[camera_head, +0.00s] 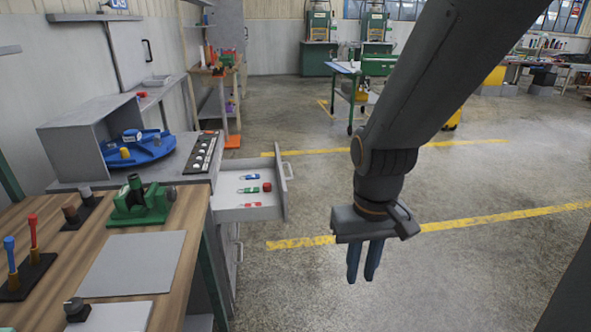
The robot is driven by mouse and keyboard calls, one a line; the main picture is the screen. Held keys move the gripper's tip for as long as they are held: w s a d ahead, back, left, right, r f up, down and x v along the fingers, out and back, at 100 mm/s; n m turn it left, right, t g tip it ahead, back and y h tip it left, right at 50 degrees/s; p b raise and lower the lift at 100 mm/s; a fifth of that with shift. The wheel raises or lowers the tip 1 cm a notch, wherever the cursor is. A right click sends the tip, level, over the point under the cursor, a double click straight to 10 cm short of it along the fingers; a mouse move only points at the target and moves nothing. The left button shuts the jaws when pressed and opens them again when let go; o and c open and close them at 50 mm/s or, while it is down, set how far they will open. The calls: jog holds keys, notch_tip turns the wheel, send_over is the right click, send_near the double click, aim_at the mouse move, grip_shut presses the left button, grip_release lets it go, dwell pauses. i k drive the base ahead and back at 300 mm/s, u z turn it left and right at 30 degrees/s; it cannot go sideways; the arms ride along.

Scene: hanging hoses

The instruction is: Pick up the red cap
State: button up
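A small red round piece, which looks like the red cap (267,187), lies in the pulled-out grey drawer (268,213) near its right side. My gripper (363,277) hangs fingers down to the right of the drawer, over the open floor, well apart from the red piece. Its two blue fingers are close together with a narrow gap between them and nothing visible in it.
Blue, green and red tagged pieces (249,190) lie beside the cap in the drawer. The drawer front (283,187) stands up at its right edge. On the left are a wooden bench (195,215), a green fixture (140,203) and a blue turntable (150,148).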

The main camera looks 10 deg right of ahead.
aim_at(267, 187)
jog(key=z, duration=2)
jog(key=i, duration=1.6)
jog(key=u, duration=2.9)
jog(key=k, duration=0.45)
jog(key=u, duration=0.9)
jog(key=i, duration=0.55)
jog(key=z, duration=0.4)
